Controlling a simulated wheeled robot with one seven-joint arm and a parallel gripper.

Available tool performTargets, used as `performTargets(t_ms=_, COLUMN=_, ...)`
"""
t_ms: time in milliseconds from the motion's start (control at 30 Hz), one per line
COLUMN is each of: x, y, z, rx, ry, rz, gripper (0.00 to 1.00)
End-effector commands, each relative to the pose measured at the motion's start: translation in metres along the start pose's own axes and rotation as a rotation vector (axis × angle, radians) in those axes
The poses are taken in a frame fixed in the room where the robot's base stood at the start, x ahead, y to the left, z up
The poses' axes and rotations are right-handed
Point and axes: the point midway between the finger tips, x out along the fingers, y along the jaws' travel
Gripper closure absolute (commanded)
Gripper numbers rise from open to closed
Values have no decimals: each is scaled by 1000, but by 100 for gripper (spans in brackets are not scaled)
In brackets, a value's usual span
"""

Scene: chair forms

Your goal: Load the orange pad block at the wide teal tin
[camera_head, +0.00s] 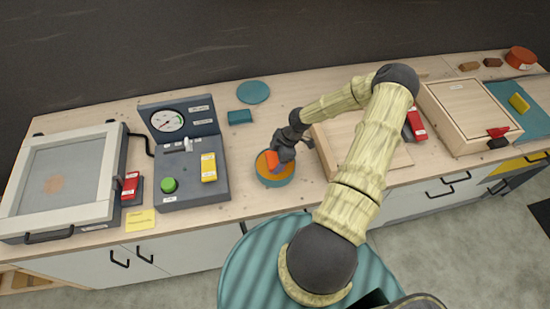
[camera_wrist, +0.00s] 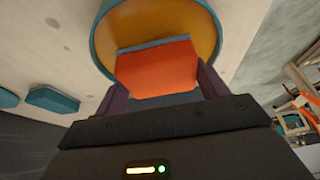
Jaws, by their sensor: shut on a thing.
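The orange pad block (camera_wrist: 157,68) is between the fingers of my gripper (camera_wrist: 160,88) in the wrist view. It also shows in the head view (camera_head: 272,160), below my gripper (camera_head: 280,155). My gripper is shut on it. The wide teal tin (camera_head: 275,181) is round with a yellow-orange inside and stands on the counter. In the wrist view the tin (camera_wrist: 97,48) lies directly beyond the block. The block is over the tin's opening; whether it touches the tin's floor I cannot tell. My gripper hides part of the tin's far rim.
A teal block (camera_head: 240,117) and teal disc (camera_head: 253,92) lie behind. Bare counter surrounds the tin.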

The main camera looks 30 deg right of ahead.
Motion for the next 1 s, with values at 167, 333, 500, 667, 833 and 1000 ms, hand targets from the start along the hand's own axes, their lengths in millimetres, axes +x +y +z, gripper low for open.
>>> performTargets(t_ms=167, x=2, y=0, z=1, rx=0, ry=0, rz=0, gripper=46)
performTargets(t_ms=333, x=4, y=0, z=1, rx=0, ry=0, rz=0, gripper=46)
performTargets(t_ms=500, x=5, y=0, z=2, rx=0, ry=0, rz=0, gripper=46)
performTargets(t_ms=667, x=7, y=0, z=2, rx=0, ry=0, rz=0, gripper=46)
performTargets(t_ms=833, x=7, y=0, z=2, rx=0, ry=0, rz=0, gripper=46)
performTargets(t_ms=1000, x=7, y=0, z=2, rx=0, ry=0, rz=0, gripper=46)
